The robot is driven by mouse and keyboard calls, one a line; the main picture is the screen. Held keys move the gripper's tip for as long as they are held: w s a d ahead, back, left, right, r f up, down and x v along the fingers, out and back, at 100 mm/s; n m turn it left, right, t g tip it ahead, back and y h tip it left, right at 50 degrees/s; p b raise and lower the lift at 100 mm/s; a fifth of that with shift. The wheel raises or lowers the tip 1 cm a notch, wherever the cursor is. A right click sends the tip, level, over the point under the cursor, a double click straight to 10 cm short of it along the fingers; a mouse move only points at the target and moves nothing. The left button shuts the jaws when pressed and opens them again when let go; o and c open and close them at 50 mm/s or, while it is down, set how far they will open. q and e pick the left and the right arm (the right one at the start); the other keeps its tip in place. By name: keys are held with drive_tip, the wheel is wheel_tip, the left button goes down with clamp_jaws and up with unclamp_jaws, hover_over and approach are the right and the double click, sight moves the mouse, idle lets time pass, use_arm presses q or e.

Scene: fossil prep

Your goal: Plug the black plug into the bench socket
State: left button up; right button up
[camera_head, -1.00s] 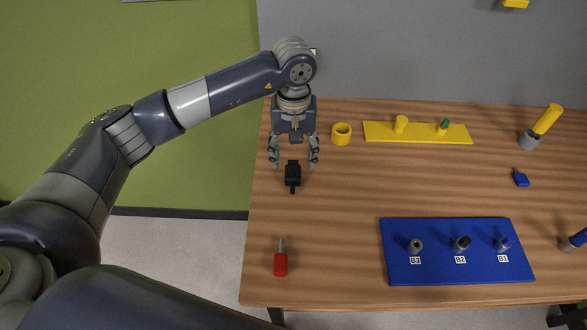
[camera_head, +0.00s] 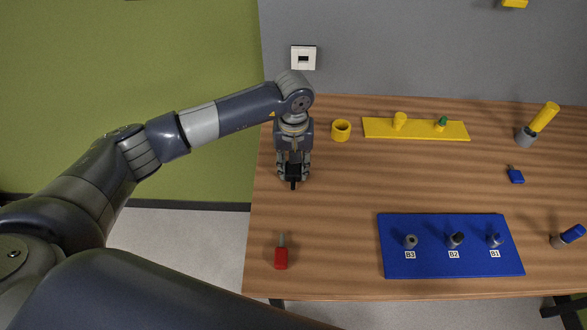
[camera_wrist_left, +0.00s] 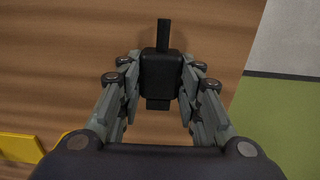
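The black plug (camera_head: 293,171) lies at the left part of the wooden table, its thin end toward the table's front. My left gripper (camera_head: 293,174) comes down over it from behind, with one finger on each side. In the left wrist view the plug (camera_wrist_left: 161,72) sits between the fingertips, which look closed against its sides. A white socket plate (camera_head: 303,57) with a dark opening is on the grey wall behind the table's left end. My right gripper is not in view.
A yellow ring (camera_head: 341,130) and a yellow board (camera_head: 417,129) with pegs are to the right. A blue board (camera_head: 450,268) with several holders is at the front. A red-handled tool (camera_head: 281,258) lies front left. The middle of the table is clear.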

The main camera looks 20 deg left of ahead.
sight(294, 166)
use_arm(q)
drive_tip(key=shift+c, duration=0.2)
drive_tip(key=shift+r+b, duration=0.5)
drive_tip(key=shift+r, duration=0.1)
wheel_tip(294, 166, up, 2)
drive_tip(key=shift+w+r+b, duration=0.1)
drive_tip(key=shift+b, duration=0.65)
drive_tip(key=s+d+b, duration=0.1)
drive_tip(key=d, duration=0.3)
drive_tip(key=s+d+r+b, duration=0.1)
drive_tip(key=d+b, duration=0.1)
drive_tip(key=d, duration=0.3)
drive_tip(key=s+d+b, duration=0.1)
drive_tip(key=d+b, duration=0.1)
drive_tip(key=d, duration=0.3)
drive_tip(key=shift+s+d+r, duration=0.15)
drive_tip(key=shift+s+d, duration=0.05)
drive_tip(key=shift+s, duration=0.2)
drive_tip(key=shift+s+d+r, duration=0.15)
drive_tip(key=shift+s+d, duration=0.05)
drive_tip(key=shift+d, duration=0.4)
